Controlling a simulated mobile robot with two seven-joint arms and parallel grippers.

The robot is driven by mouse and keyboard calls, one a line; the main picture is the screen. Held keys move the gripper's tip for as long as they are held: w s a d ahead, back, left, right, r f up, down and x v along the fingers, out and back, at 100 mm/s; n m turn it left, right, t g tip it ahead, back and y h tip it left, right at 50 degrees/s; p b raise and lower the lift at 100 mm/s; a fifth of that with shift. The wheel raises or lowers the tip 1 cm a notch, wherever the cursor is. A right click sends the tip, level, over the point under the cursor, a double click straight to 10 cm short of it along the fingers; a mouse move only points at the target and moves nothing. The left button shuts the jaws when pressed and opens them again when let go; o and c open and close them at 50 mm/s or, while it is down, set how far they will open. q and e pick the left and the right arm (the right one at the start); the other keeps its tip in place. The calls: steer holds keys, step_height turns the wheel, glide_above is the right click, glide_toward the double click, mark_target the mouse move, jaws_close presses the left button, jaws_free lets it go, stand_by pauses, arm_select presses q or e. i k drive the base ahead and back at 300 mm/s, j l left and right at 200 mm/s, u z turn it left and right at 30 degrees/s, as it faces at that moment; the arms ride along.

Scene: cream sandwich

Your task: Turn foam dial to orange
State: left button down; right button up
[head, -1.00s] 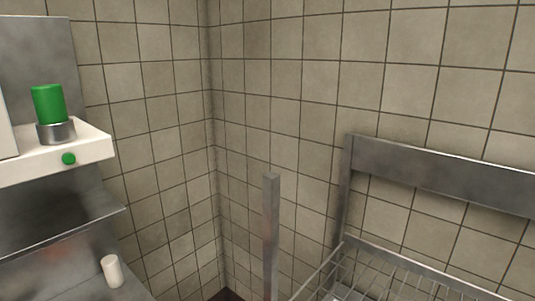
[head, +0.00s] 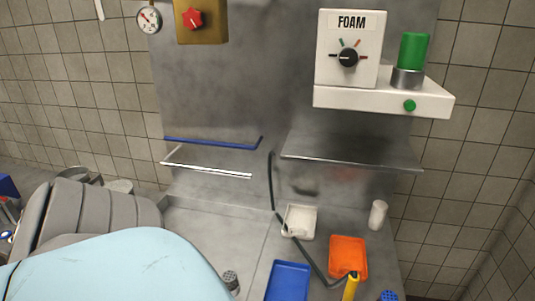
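The foam dial (head: 347,57) is a round black knob on the front of a white box under a "FOAM" label (head: 351,22). Its pale pointer line appears to point left. Small coloured marks sit above and to the right of it: a green one at the upper left and reddish or orange ones at the upper right and right. They are too small to tell the shades apart surely. Nothing touches the dial. Neither of my grippers is recognisable in the head view.
A white ledge (head: 382,99) below the dial carries a green cylinder (head: 413,53) in a metal collar and has a green button (head: 410,106). A metal shelf (head: 352,163) juts out below. White, orange (head: 348,257) and blue trays lie on the counter. A large light-blue shape covers the lower left.

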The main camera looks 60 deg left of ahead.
mark_target(349, 58)
steer(key=u, duration=1.85)
